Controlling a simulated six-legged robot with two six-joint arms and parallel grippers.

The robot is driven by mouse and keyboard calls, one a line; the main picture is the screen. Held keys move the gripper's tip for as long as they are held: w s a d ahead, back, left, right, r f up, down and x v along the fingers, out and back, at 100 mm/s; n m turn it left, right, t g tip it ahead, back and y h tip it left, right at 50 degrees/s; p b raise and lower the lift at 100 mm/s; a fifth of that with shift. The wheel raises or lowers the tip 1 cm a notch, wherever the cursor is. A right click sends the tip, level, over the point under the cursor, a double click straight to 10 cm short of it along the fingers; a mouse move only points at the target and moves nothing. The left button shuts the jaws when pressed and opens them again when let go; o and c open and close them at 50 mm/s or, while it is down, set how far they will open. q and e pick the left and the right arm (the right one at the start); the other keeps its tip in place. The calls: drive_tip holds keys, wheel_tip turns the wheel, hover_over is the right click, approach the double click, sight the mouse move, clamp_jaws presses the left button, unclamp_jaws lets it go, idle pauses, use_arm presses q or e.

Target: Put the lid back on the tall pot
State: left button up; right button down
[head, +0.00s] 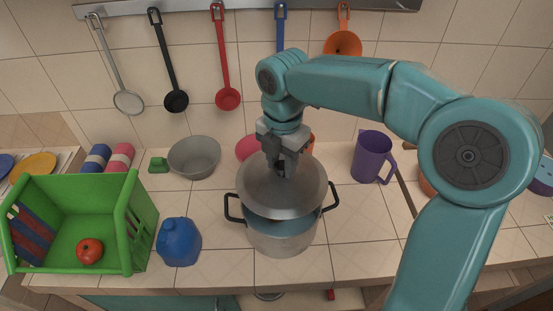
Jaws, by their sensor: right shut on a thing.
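The tall pot (283,240) is metal with two dark side handles and stands on the tiled counter near the middle of the head view. The grey lid (300,202) is over its mouth. A bluish strip of the pot's inside shows below the lid's front edge, so the lid looks tilted or raised there. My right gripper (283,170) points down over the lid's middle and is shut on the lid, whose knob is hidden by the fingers. I cannot tell whether the lid touches the rim at the back. My left gripper is not in view.
A green crate (98,262) with a red tomato (89,251) stands at left. A blue jug (179,243) is close left of the pot. A grey bowl (194,158) sits behind, and a purple pitcher (371,158) at right. Utensils hang on the wall.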

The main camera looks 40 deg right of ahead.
sight(282, 180)
wheel_tip(282, 180, down, 4)
drive_tip(key=b, duration=0.3)
drive_tip(key=shift+r, duration=0.1)
drive_tip(key=shift+w+d+f+b, duration=0.1)
drive_tip(key=shift+d+f+b, duration=0.05)
drive_tip(key=shift+f+b, duration=0.85)
drive_tip(key=shift+f, duration=0.1)
drive_tip(key=shift+p, duration=0.3)
drive_tip(key=shift+f+p, duration=0.1)
drive_tip(key=shift+p, duration=0.2)
idle(1.0)
drive_tip(key=shift+c, duration=0.8)
unclamp_jaws()
